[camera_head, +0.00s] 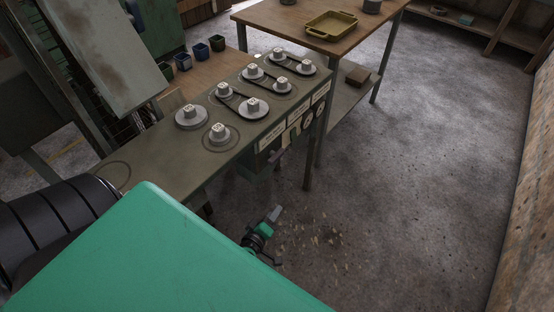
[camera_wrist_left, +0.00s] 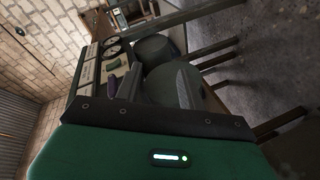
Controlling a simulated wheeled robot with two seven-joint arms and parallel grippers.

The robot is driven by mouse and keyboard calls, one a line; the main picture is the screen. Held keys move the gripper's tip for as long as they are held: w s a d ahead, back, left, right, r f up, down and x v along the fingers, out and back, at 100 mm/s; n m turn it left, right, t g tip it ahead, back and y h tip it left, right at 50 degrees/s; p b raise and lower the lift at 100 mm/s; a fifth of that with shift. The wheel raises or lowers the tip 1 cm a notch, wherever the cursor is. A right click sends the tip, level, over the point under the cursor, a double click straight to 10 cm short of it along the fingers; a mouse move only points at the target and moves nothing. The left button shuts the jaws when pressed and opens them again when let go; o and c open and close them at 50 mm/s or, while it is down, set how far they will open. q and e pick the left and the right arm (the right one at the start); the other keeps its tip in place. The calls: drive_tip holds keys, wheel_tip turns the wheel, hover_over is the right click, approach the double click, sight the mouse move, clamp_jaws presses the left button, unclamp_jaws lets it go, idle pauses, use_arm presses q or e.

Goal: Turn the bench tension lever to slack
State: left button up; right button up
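The bench (camera_head: 165,163) has a grey-green top with several pulleys and a front panel with labels and gauges. A small purple handle (camera_head: 274,156), which looks like the tension lever, shows below the panel. It also shows in the left wrist view (camera_wrist_left: 112,86), just left of the left finger and outside the gap between the fingers. Whether it touches the finger I cannot tell.
Pairs of pulleys are joined by dark belts (camera_head: 267,73). A wooden table (camera_head: 285,22) with a yellow tray (camera_head: 331,25) stands behind. Small bins (camera_head: 200,51) are at the back left. The concrete floor to the right is clear.

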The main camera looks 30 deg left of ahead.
sight(275, 162)
use_arm(q)
drive_tip(key=w+a+r+n+t+y+b, duration=0.2)
drive_tip(key=a+r+n+y+b, duration=0.2)
drive_tip(key=r+n, duration=0.45)
drive_tip(key=shift+m, duration=0.55)
drive_tip(key=x, duration=0.4)
drive_tip(key=r+x, duration=0.1)
drive_tip(key=x, duration=0.7)
drive_tip(key=shift+w+r, duration=0.1)
drive_tip(key=shift+r, duration=0.1)
drive_tip(key=shift+w+a, duration=0.2)
drive_tip(key=shift+w, duration=0.4)
use_arm(e)
drive_tip(key=w+v, duration=0.1)
drive_tip(key=v, duration=0.9)
drive_tip(key=shift+w+a+r+t, duration=0.15)
drive_tip(key=shift+w+r+t, duration=0.1)
drive_tip(key=shift+r+t, duration=0.25)
use_arm(q)
clamp_jaws()
use_arm(e)
drive_tip(key=shift+f, duration=0.1)
